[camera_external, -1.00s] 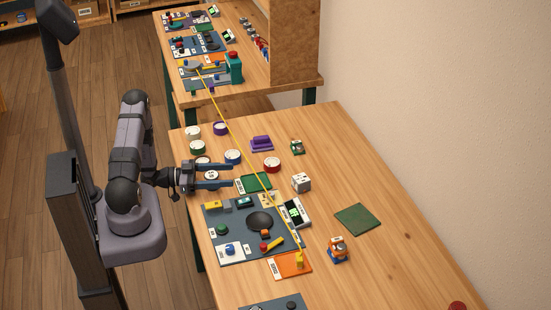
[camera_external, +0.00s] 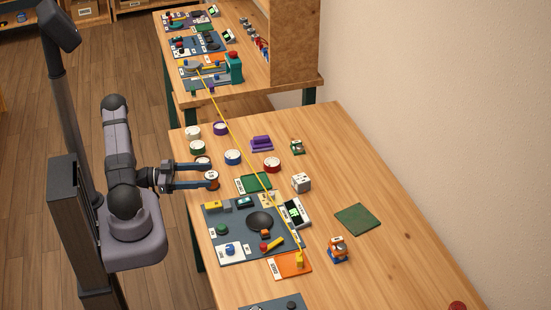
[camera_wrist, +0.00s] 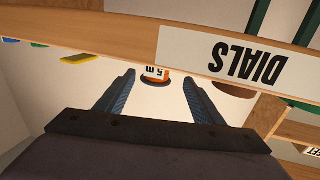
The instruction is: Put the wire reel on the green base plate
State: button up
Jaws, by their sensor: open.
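My gripper (camera_external: 209,174) is open and empty over the left edge of the near table. A short orange reel-like cylinder with a white label (camera_external: 212,184) is beside its nearer fingertip, partly covered. In the wrist view, an orange thing marked "5 m" (camera_wrist: 155,80) shows ahead, between the open fingers; it looks like the reel. I cannot tell whether the fingers touch it. A green plate with a white label strip (camera_external: 255,184) lies right of the gripper, apart from it. A plain dark green square (camera_external: 358,218) lies farther right.
Several white-topped round pieces, including a blue one (camera_external: 232,157) and a red one (camera_external: 272,164), stand behind and right of the gripper. A dark grey board (camera_external: 220,247) with phone parts is in front. A yellow wire (camera_external: 242,158) crosses the table. The right side is mostly clear.

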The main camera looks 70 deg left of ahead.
jog(key=shift+d+r, duration=0.1)
jog(key=shift+r, duration=0.05)
jog(key=w+d+r+m+g+h+p, duration=0.1)
jog(key=w+d+r+m+h+p, duration=0.1)
jog(key=w+d+r+p, duration=0.4)
jog(key=w+d+r+m+g+h+p, duration=0.1)
jog(key=w+d+r+m+p, duration=0.15)
jog(key=r+p, duration=0.6)
jog(key=w+d+r+m+g+h+p, duration=0.25)
jog(key=d+r+p, duration=0.25)
jog(key=r, duration=0.5)
jog(key=n+g+y, duration=0.9)
jog(key=n+y, duration=0.2)
jog(key=n, duration=0.1)
send_over(210, 175)
jog(key=s, duration=0.3)
notch_tip(210, 175, down, 18)
jog(key=shift+w+d+f+t+h, duration=0.15)
jog(key=shift+w+f, duration=0.05)
jog(key=shift+f, duration=0.35)
jog(key=shift+w+d+f+t+h, duration=0.1)
jog(key=shift+w+f, duration=0.05)
jog(key=shift+f, duration=0.35)
jog(key=shift+w+b+x, duration=0.15)
jog(key=shift+b+x, duration=0.1)
jog(key=shift+x, duration=1.1)
jog(key=shift+w+b+x, duration=0.15)
jog(key=shift+b+x, duration=0.1)
jog(key=shift+x, duration=1.1)
